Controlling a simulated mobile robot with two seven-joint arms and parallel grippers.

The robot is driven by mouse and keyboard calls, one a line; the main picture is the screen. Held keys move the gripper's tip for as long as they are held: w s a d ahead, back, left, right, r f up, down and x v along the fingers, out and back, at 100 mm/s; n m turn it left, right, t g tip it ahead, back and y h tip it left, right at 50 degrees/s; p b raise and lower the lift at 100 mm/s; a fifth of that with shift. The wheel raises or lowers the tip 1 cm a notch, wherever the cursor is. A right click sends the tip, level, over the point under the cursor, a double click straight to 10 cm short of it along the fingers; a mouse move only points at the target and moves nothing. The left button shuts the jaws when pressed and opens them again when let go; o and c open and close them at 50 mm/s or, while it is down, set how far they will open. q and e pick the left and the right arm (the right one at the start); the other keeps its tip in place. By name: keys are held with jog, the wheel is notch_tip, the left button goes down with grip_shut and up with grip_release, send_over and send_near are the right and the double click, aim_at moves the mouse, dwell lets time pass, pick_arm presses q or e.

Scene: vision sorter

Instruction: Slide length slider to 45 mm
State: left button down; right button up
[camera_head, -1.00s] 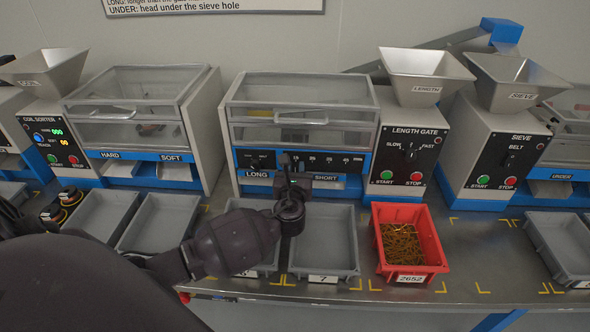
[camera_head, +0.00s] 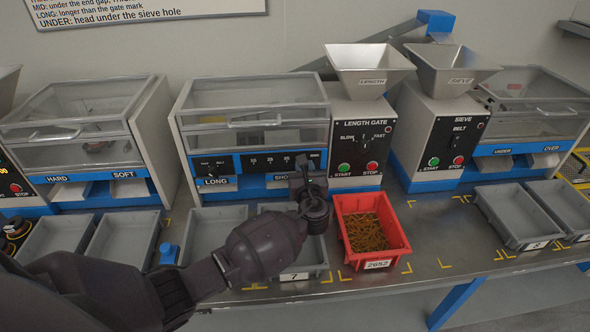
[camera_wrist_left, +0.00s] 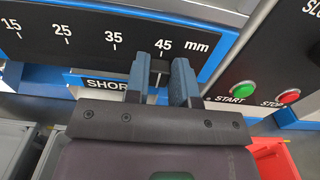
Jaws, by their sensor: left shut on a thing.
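The length gate machine has a black scale panel (camera_head: 262,162) marked in mm; in the wrist view the panel (camera_wrist_left: 85,22) shows 15, 25, 35 and 45. My left gripper (camera_head: 308,178) is at the right end of this scale. In the wrist view its two blue-grey fingers (camera_wrist_left: 160,68) stand just below the 45 mark and are closed on the small dark slider knob (camera_wrist_left: 159,66). The knob is mostly hidden between the fingers and looks lined up with 45. My right gripper is not in view.
The LENGTH GATE control box (camera_head: 361,142) with green and red buttons stands just right of the scale. A red bin (camera_head: 397,246) of brass-coloured pieces sits in front. Grey bins (camera_head: 207,232) lie below my arm. The sieve (camera_head: 456,143) is further right.

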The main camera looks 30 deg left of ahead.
pick_arm(q)
jog(key=shift+d, duration=0.2)
jog(key=c, duration=1)
grip_release()
jog(key=shift+w+d, duration=0.1)
jog(key=shift+w, duration=0.05)
jog(key=shift+o, duration=0.2)
jog(key=p+v, duration=0.1)
jog(key=v, duration=1)
